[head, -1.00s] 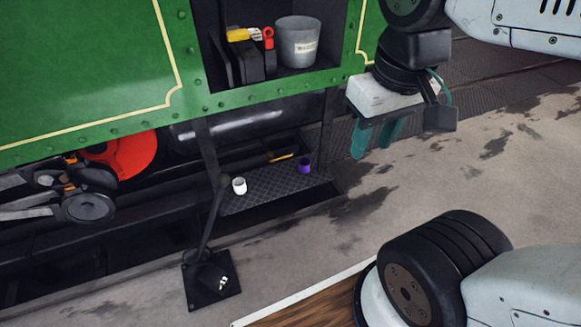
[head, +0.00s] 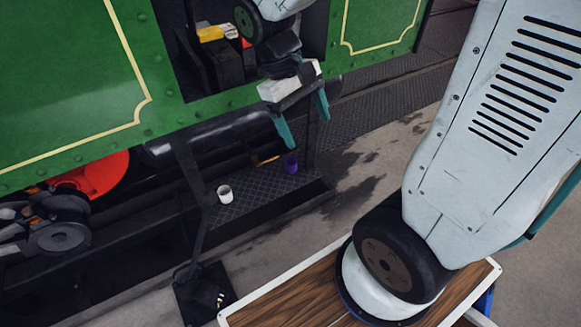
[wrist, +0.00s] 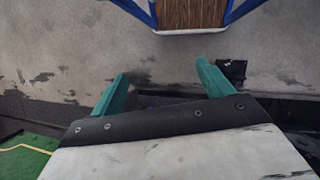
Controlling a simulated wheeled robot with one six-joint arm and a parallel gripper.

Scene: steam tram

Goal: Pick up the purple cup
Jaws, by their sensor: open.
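The purple cup (head: 291,163) stands upright on the dark tread-plate step (head: 250,200) below the green tram, near the step's right end. My gripper (head: 304,132) is open and empty, its two teal fingers pointing down. In the head view it appears just above the cup, apart from it. In the wrist view the open fingers (wrist: 161,85) frame bare floor. A small dark purple patch shows between them by the gripper's edge, too hidden to tell.
A white cup (head: 225,194) stands on the same step, to the left. A wooden-handled tool (head: 265,161) lies behind the purple cup. The green tram side (head: 70,70) rises behind the step. A dark strut (head: 197,240) stands at the step's left.

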